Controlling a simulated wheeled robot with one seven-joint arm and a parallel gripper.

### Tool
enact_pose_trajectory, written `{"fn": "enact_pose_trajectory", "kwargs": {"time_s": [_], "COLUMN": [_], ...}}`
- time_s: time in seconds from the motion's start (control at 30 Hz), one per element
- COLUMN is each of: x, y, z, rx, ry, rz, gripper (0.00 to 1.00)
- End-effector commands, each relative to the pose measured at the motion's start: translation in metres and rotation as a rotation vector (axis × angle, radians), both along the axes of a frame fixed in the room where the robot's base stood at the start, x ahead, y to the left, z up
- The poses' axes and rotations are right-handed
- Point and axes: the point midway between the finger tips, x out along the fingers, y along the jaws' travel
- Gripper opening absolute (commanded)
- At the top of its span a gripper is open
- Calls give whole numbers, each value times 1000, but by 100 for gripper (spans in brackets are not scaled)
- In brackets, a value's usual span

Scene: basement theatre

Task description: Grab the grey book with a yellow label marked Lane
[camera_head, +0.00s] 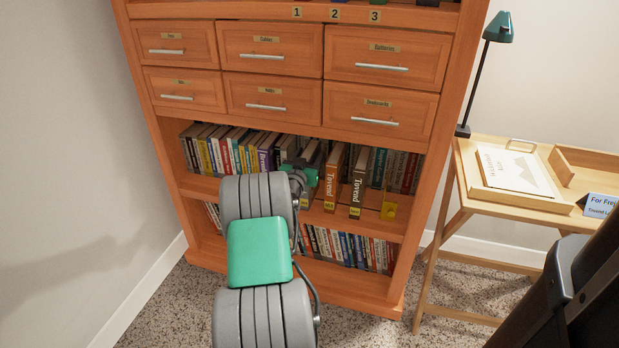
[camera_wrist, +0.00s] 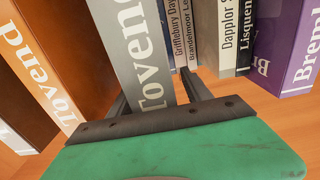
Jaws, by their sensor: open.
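A grey book lettered "Tovend" (camera_wrist: 138,45) stands upright in the wrist view, its spine between the two fingers of my gripper (camera_wrist: 156,92). The fingers are open, one on each side of the spine; I cannot tell whether either touches it. The lower spine is hidden behind my gripper, so no yellow label or the word Lane shows on it.
An orange Tovend book (camera_head: 333,178) and a brown one (camera_head: 357,182) stand to the right, with yellow labels. A row of thinner books (camera_head: 232,150) fills the left. A wooden desk (camera_head: 520,200) stands right of the bookcase.

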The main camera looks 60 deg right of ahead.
Motion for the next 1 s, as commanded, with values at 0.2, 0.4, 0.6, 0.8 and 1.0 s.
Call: {"fn": "enact_pose_trajectory", "kwargs": {"time_s": [0.2, 0.4, 0.6, 0.8, 1.0], "x": [-1, -1, -1, -1, -1], "y": [0, 0, 0, 0, 0], "z": [0, 0, 0, 0, 0], "rx": [1, 1, 1, 1, 1], "ry": [0, 0, 0, 0, 0], "rz": [-1, -1, -1, -1, -1], "gripper": [47, 30, 14, 0, 0]}}
